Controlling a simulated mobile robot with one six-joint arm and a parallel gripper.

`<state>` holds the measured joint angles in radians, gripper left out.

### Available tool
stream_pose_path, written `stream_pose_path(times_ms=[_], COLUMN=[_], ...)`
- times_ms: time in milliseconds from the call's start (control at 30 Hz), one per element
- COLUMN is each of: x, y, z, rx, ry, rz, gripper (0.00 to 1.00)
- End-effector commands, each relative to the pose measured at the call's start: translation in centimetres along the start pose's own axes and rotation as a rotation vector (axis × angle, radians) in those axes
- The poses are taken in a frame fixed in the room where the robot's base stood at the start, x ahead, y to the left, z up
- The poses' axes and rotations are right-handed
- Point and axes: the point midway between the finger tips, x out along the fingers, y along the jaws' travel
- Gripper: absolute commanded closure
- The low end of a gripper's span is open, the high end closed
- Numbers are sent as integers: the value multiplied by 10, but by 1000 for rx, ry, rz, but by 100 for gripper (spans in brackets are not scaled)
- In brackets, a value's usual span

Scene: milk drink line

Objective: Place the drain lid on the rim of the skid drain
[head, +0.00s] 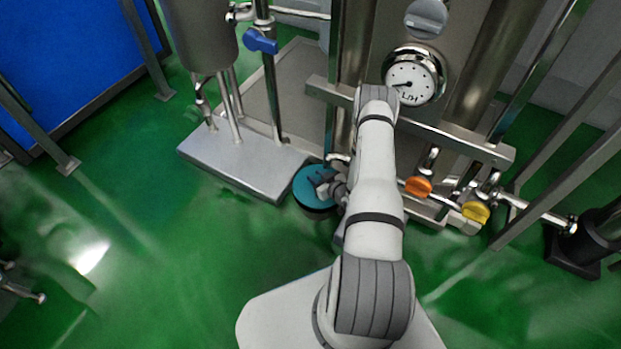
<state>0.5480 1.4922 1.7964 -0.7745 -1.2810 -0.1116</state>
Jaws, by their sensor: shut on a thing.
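The drain lid, a round teal disc (308,197), shows in the head view left of my arm, near the front corner of the steel skid. My gripper (326,186) is over the lid and shut on it; the wrist hides the lid's right part. A dark round shape (319,213) shows just under the lid's front edge and may be the skid drain. Its rim is covered, and I cannot tell whether the lid touches it or is held above it.
A steel skid plate (235,172) with a tank (203,35) and a blue-handled valve (262,42) lies left of the lid. A gauge (414,77), an orange valve (418,187) and a yellow valve (475,211) are to the right. Green floor (180,260) is clear at front left.

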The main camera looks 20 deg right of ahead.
Motion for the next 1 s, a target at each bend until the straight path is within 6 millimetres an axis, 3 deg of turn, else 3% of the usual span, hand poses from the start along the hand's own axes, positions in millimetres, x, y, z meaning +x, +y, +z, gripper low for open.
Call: stream_pose_path(times_ms=[33, 100, 200, 600, 633, 900, 1000], x=[4, 10, 16, 20, 20, 19, 19], y=[0, 2, 0, -4, -4, -4, -4], z=[0, 23, 32, 34, 34, 33, 33], rx=[0, 4, -1, -4, -4, -4, -4], ry=[1, -2, 0, 0, 0, 0, 0], rz=[3, 6, 0, -9, -9, -8, -8], gripper=[100, 100, 100, 100, 72, 51, 51])
